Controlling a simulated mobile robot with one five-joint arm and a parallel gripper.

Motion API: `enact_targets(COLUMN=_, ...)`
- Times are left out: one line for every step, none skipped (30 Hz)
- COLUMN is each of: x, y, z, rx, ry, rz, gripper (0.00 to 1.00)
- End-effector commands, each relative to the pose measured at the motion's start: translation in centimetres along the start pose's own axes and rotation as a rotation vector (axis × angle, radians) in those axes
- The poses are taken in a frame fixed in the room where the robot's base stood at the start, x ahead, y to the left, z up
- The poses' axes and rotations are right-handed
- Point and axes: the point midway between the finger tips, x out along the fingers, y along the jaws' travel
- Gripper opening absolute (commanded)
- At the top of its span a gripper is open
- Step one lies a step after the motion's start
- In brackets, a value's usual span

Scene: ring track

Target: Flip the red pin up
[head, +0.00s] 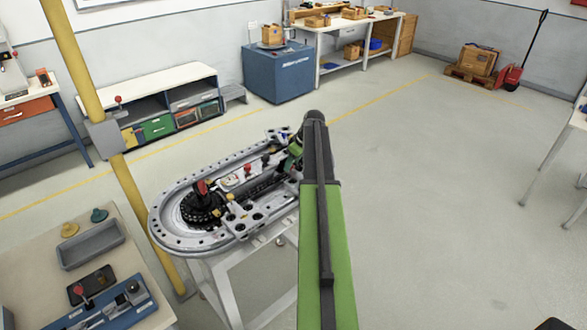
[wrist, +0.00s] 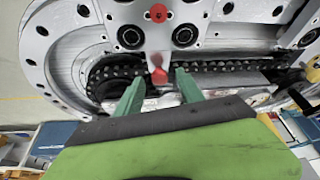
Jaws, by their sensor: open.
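In the wrist view a small red pin (wrist: 159,75) sits at the end of a pale bracket, between the tips of my gripper (wrist: 159,76). The green fingers are apart, one on each side of it; I cannot tell if either touches it. A round red knob (wrist: 158,13) shows farther up, at the bracket's other end. In the head view my gripper (head: 289,158) is over the far right part of the oval track (head: 165,236), mostly hidden by my arm. The red pin between the fingers cannot be made out clearly there.
A black chain (wrist: 215,66) runs along the track beside the fingers. A red-topped post (head: 202,187) and a red knob (head: 247,169) stand on the track. A yellow pole (head: 138,205) rises at its left. Open floor (head: 430,200) lies at the right.

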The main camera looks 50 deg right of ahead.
Motion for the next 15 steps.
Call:
enact_targets(x=-0.1, y=-0.01, z=-0.05, rx=0.0, ry=0.0, rz=0.0, gripper=0.45)
enact_targets(x=-0.13, y=-0.01, z=-0.06, rx=0.0, ry=0.0, rz=0.0, gripper=0.45)
enact_targets(x=-0.15, y=-0.02, z=-0.06, rx=0.0, ry=0.0, rz=0.0, gripper=0.45)
enact_targets(x=-0.15, y=-0.02, z=-0.06, rx=0.0, ry=0.0, rz=0.0, gripper=0.45)
enact_targets(x=-0.15, y=-0.02, z=-0.06, rx=0.0, ry=0.0, rz=0.0, gripper=0.42)
enact_targets(x=-0.15, y=-0.02, z=-0.07, rx=0.0, ry=0.0, rz=0.0, gripper=0.37)
enact_targets(x=-0.15, y=-0.02, z=-0.07, rx=0.0, ry=0.0, rz=0.0, gripper=0.33)
enact_targets(x=-0.15, y=-0.03, z=-0.07, rx=0.0, ry=0.0, rz=0.0, gripper=0.29)
enact_targets(x=-0.14, y=-0.03, z=-0.07, rx=0.0, ry=0.0, rz=0.0, gripper=0.24)
enact_targets(x=-0.14, y=-0.03, z=-0.07, rx=0.0, ry=0.0, rz=0.0, gripper=0.2)
enact_targets(x=-0.14, y=-0.03, z=-0.07, rx=0.0, ry=0.0, rz=0.0, gripper=0.16)
enact_targets(x=-0.14, y=-0.04, z=-0.07, rx=0.0, ry=0.0, rz=0.0, gripper=0.11)
enact_targets(x=-0.14, y=-0.04, z=-0.07, rx=0.0, ry=0.0, rz=0.0, gripper=0.07)
enact_targets(x=-0.14, y=-0.04, z=-0.07, rx=0.0, ry=0.0, rz=0.0, gripper=0.03)
enact_targets(x=-0.13, y=-0.04, z=-0.07, rx=0.0, ry=0.0, rz=0.0, gripper=0.0)
